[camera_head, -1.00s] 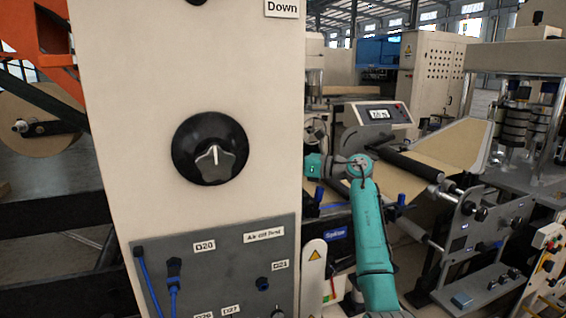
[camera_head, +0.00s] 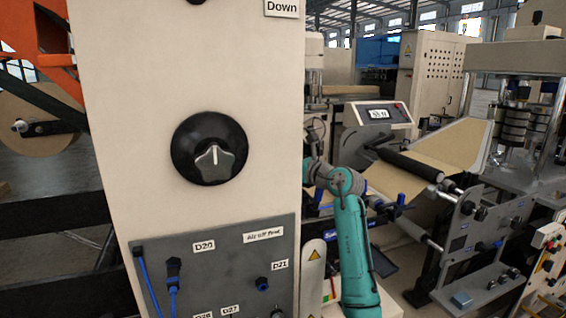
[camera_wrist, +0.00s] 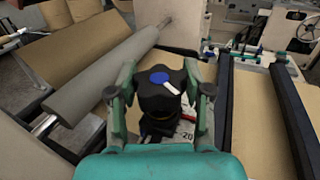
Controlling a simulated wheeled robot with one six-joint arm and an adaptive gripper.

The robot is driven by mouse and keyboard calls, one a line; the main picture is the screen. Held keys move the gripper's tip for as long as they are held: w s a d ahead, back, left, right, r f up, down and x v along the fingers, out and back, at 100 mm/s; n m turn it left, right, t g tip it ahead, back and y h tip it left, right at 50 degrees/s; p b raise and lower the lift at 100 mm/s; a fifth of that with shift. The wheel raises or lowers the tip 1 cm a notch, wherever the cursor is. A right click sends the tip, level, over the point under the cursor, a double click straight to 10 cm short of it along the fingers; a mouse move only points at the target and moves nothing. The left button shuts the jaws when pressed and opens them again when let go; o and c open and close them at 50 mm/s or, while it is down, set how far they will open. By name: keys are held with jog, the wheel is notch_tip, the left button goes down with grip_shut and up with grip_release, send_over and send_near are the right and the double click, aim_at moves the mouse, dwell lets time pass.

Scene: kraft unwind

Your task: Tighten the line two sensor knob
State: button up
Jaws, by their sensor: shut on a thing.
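In the wrist view, a black lobed knob (camera_wrist: 159,104) with a blue cap and a white pointer mark sits between the fingers of my gripper (camera_wrist: 159,92). The two fingers press on the knob from the left and right, and my gripper is shut on it. The white mark points to the lower right. Below the knob is a pale plate (camera_wrist: 187,133) with a printed "20", partly covered by the knob and my gripper. In the head view, the fingers and this knob are hidden behind the beige column.
The beige column (camera_head: 110,140) with a large black star knob (camera_head: 214,162) stands close in the head view. A grey roller (camera_wrist: 100,75) and brown paper web lie left of my gripper in the wrist view. A dark bar (camera_wrist: 290,120) lies right.

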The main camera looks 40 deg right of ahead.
jog(key=shift+r+m+h, duration=0.2)
jog(key=shift+m+h, duration=0.9)
jog(key=shift+h, duration=0.9)
jog(key=o, duration=1.2)
jog(key=shift+f, duration=0.1)
jog(key=shift+s, duration=0.35)
jog(key=s, duration=0.7)
jog(key=s+a, duration=0.1)
jog(key=s, duration=0.3)
jog(key=shift+s, duration=0.15)
